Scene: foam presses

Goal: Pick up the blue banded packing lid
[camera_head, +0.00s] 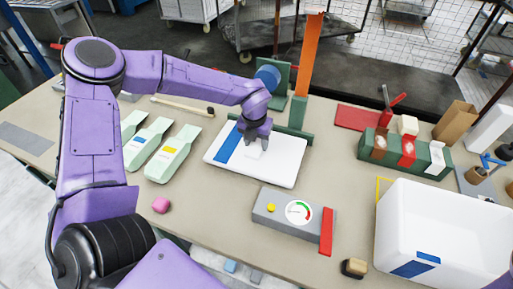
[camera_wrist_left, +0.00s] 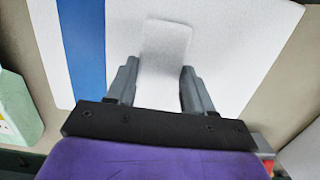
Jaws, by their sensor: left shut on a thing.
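The blue banded packing lid (camera_head: 278,167) is a flat white slab with a blue stripe (camera_head: 229,147) near its left end. It lies flat on, or very close to, the table in the middle of the head view. A small white block-like handle (camera_head: 253,151) stands on its top. My left gripper (camera_head: 255,142) reaches down from above and is shut on this handle. In the left wrist view, the two fingers stand on either side of the handle (camera_wrist_left: 165,55), with the blue stripe (camera_wrist_left: 82,45) to the left. My right gripper is out of view.
A green press with an orange post (camera_head: 308,55) stands just behind the lid. A grey gauge box (camera_head: 282,209) sits in front. A white foam box (camera_head: 400,215) with a blue patch stands at the right.

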